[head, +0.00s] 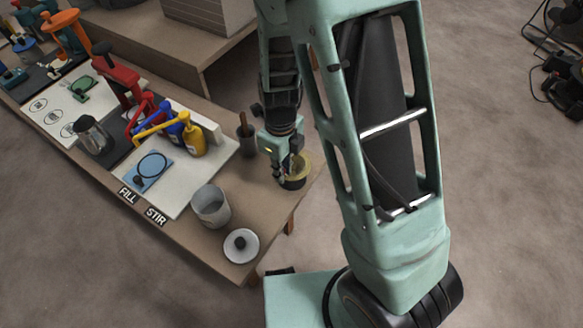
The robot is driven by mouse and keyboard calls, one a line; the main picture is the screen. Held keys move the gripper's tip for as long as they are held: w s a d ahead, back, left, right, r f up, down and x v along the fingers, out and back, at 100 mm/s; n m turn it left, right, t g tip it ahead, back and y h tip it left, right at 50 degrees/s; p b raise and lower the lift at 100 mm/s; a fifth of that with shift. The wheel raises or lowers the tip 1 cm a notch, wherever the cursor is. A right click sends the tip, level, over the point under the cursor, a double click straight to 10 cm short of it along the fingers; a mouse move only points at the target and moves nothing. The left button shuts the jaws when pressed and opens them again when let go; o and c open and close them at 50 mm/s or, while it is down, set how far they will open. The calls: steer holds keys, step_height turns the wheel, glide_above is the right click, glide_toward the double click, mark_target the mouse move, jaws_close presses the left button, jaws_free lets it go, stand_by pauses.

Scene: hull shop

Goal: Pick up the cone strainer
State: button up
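What looks like the cone strainer (304,163) is a yellowish, wide-rimmed piece near the right end of the bench. It sits in or on a dark round base (295,183). My gripper (284,175) is pointed down at its left side, with the fingers overlapping its rim in the picture. The fingers are small and partly merge with the strainer. I cannot tell whether they are open or shut, or whether they touch it.
A grey pot (210,206) and a round lid with a dark knob (241,246) stand near the bench's front corner. Yellow (195,141) and blue bottles and a metal pitcher (93,136) are farther left. My arm covers the right.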

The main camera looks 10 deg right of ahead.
jaws_close()
steer(key=shift+r, duration=0.45)
step_height(320, 180, up, 2)
steer(key=shift+r+p, duration=0.2)
steer(key=shift+p, duration=0.55)
steer(key=s+a+r+p, duration=0.1)
steer(key=a+r+p, duration=0.9)
steer(key=a+r, duration=0.4)
steer(key=shift+r, duration=0.85)
